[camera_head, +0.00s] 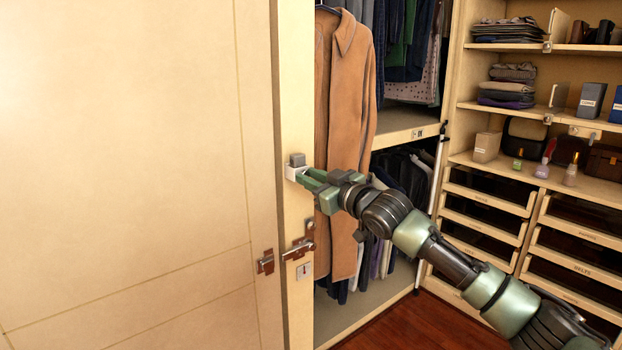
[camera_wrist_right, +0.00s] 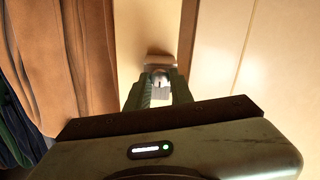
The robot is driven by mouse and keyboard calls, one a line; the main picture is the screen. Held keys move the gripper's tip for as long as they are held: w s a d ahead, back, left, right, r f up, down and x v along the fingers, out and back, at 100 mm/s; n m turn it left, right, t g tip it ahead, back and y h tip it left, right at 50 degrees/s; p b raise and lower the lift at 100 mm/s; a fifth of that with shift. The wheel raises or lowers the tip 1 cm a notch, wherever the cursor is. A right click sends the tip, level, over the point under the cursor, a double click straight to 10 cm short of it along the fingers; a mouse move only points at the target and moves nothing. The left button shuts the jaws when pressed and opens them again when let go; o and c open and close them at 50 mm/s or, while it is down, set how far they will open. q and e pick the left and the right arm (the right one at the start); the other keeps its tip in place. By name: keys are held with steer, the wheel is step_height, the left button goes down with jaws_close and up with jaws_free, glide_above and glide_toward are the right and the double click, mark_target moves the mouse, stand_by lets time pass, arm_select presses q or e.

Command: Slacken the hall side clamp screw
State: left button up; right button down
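A small clamp with a pale body and a grey block on top (camera_head: 297,160) sits on the cream door post. In the right wrist view a silver, rounded screw head with a dark slot (camera_wrist_right: 160,78) shows on this fitting. My right gripper (camera_head: 303,176) is at the clamp, its two green fingers pointing at it from the right. In the right wrist view the fingertips (camera_wrist_right: 160,94) stand apart on either side of the screw's near end. I cannot tell whether they touch it. My left gripper is not in view.
A sliding bolt (camera_head: 298,250) and a small label plate (camera_head: 304,271) are below the clamp. A large cream door panel (camera_head: 120,170) fills the left. A brown coat (camera_head: 345,110) hangs close behind my right gripper. Shelves and drawers stand at the right.

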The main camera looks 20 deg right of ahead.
steer(key=shift+r+n+p, duration=0.15)
steer(key=shift+n+p, duration=0.45)
steer(key=shift+p, duration=0.3)
steer(key=n+p, duration=0.3)
steer(key=shift+f+n+p, duration=0.2)
steer(key=shift+n+p, duration=1.8)
steer(key=shift+n, duration=1.5)
steer(key=shift+f+n+p, duration=0.15)
steer(key=shift+n+p, duration=1.8)
steer(key=shift+n, duration=1.55)
steer(key=shift+a, duration=0.1)
steer(key=c, duration=1.2)
jaws_free()
steer(key=shift+c, duration=0.2)
